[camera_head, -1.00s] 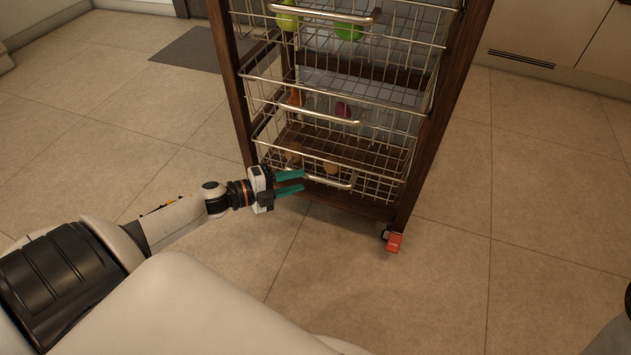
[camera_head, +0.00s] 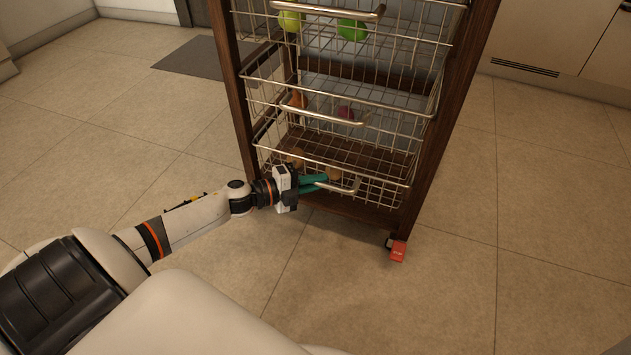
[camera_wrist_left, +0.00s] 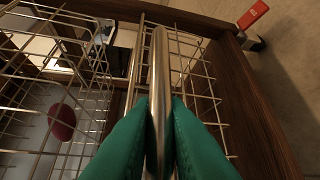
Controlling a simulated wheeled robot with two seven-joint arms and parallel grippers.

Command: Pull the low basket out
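The low basket (camera_head: 385,190) is a wire basket at the bottom of a dark wooden rolling rack, with a curved metal handle (camera_head: 352,188) on its front. In the left wrist view, the fingers (camera_wrist_left: 160,115) press on both sides of the handle bar (camera_wrist_left: 159,70), with no clear gap. My right gripper is not in view.
A middle basket (camera_head: 400,118) with its own handle and an upper basket (camera_head: 410,35) with green items hang above. A red caster (camera_head: 398,250) stands at the rack's front right foot. The tiled floor (camera_head: 330,285) before the rack is clear.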

